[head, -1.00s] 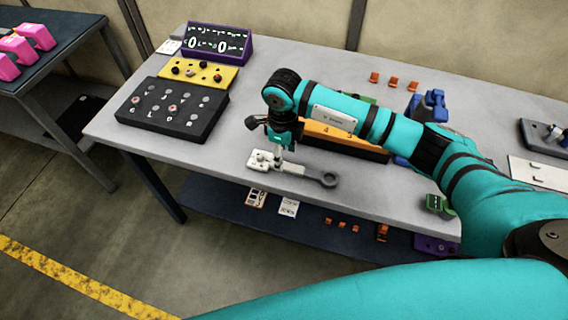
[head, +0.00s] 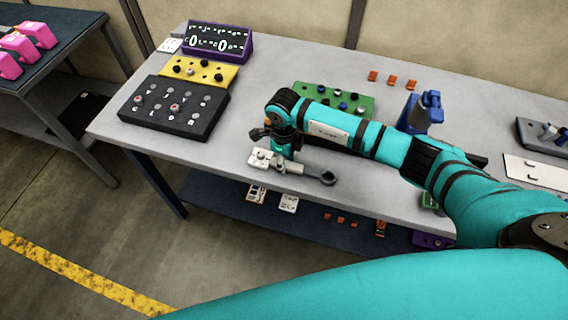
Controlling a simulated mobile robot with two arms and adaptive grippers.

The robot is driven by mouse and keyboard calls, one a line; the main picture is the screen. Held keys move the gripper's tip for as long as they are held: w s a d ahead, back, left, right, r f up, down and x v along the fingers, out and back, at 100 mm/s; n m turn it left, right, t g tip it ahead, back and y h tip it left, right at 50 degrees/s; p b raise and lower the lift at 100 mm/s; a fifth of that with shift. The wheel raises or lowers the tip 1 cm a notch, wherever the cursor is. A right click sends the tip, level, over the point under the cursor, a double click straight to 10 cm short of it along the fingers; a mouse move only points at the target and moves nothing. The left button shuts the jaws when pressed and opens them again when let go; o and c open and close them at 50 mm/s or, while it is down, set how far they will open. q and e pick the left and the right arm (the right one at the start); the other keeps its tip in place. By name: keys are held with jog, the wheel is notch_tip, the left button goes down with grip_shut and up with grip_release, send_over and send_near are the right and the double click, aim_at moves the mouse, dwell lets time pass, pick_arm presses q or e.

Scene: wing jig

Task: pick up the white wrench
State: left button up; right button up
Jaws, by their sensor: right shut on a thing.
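The white wrench (head: 292,167) lies on the grey table near its front edge, with a pale left end (head: 262,158) and a darker grey ring-like end on the right. My right gripper (head: 283,163) points down onto it from above and is shut on its middle part. The wrench looks flat on or very close to the tabletop. The fingertips are small and partly hidden, so the exact grip is hard to see. My left gripper is not in view.
A black button board (head: 172,107), yellow panel (head: 200,71) and purple display (head: 218,41) stand at the left. A green board (head: 334,99) and blue device (head: 424,108) are behind my right arm. Orange pieces (head: 391,80) lie at the back. Table front-left is clear.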

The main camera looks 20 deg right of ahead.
jog(key=shift+w+r, duration=0.1)
jog(key=shift+r, duration=0.05)
grip_shut()
jog(key=shift+r+b, duration=0.45)
jog(key=shift+r, duration=0.1)
notch_tip(320, 180, up, 2)
jog(key=shift+r+b, duration=0.1)
jog(key=shift+b, duration=0.55)
jog(key=s+a+r+b, duration=0.1)
jog(key=s+a+b, duration=0.3)
jog(key=s+a, duration=0.5)
jog(key=shift+s+a+r, duration=0.25)
jog(key=shift+s+a, duration=0.15)
jog(key=shift+s, duration=1.6)
